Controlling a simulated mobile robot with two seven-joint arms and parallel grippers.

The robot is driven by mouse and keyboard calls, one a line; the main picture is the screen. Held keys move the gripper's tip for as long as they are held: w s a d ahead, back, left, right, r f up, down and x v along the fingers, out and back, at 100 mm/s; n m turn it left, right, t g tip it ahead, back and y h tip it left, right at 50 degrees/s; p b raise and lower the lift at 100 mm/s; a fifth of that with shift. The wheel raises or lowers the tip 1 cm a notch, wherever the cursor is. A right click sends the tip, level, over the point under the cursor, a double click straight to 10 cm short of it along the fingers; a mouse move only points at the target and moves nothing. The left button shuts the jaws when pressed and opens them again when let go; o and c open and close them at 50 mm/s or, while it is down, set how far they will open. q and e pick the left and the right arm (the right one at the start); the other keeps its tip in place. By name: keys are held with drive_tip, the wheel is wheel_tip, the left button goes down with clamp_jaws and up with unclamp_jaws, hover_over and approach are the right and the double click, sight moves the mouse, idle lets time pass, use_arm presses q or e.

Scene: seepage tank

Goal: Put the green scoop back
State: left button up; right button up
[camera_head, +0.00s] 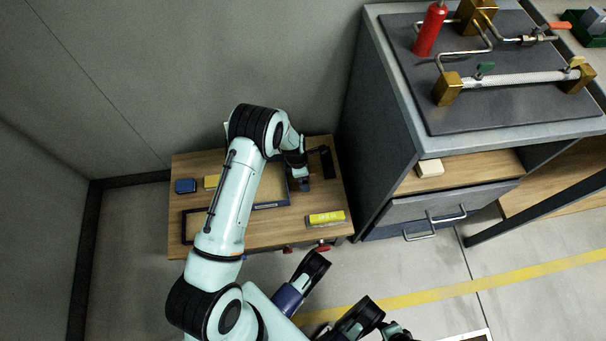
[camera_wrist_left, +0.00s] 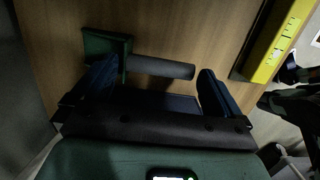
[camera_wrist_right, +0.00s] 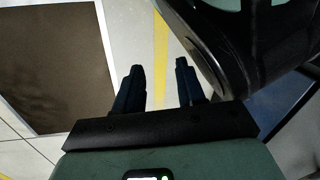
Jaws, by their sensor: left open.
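The green scoop lies on the small wooden table (camera_head: 255,232). In the left wrist view its green block-shaped head (camera_wrist_left: 106,45) is at the upper left and its dark handle (camera_wrist_left: 162,67) points right. In the head view a dark shape (camera_head: 327,162) right of my left gripper appears to be it. My left gripper (camera_head: 304,184) is over the table's right part. In its wrist view my left gripper (camera_wrist_left: 157,88) is open, its fingers spread along the handle, apparently not closed on it. My right gripper (camera_wrist_right: 158,82) is open and empty, away from the table, over the floor.
A yellow box (camera_head: 326,218) lies near the table's front right edge. A cabinet (camera_head: 385,150) carrying pipework stands close on the right.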

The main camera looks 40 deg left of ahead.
use_arm(q)
wheel_tip(320, 180, up, 10)
drive_tip(key=s+p, duration=0.1)
drive_tip(key=p, duration=0.2)
drive_tip(key=s+d+f+m, duration=0.2)
drive_tip(key=s+d+m, duration=0.2)
drive_tip(key=m, duration=0.1)
drive_tip(key=s+d+f+m, duration=0.3)
drive_tip(key=d+m, duration=0.1)
drive_tip(key=m, duration=0.2)
drive_tip(key=s+d+f+m, duration=0.3)
drive_tip(key=s+d+m, duration=0.1)
drive_tip(key=m, duration=0.1)
drive_tip(key=shift+s+m+t, duration=0.3)
drive_tip(key=shift+m+t, duration=0.1)
drive_tip(key=s+d+m+t+h, duration=0.1)
drive_tip(key=s+d+m, duration=0.2)
drive_tip(key=d+m, duration=0.2)
drive_tip(key=shift+s+d+r+m, duration=0.2)
drive_tip(key=shift+s+m, duration=0.15)
drive_tip(key=shift+m, duration=0.55)
use_arm(e)
drive_tip(key=w+a+r+t, duration=0.1)
drive_tip(key=w+r, duration=0.3)
drive_tip(key=r, duration=0.1)
drive_tip(key=shift+w+a+r+t, duration=0.15)
drive_tip(key=shift+w+r+t, duration=0.15)
drive_tip(key=shift+w+t, duration=0.1)
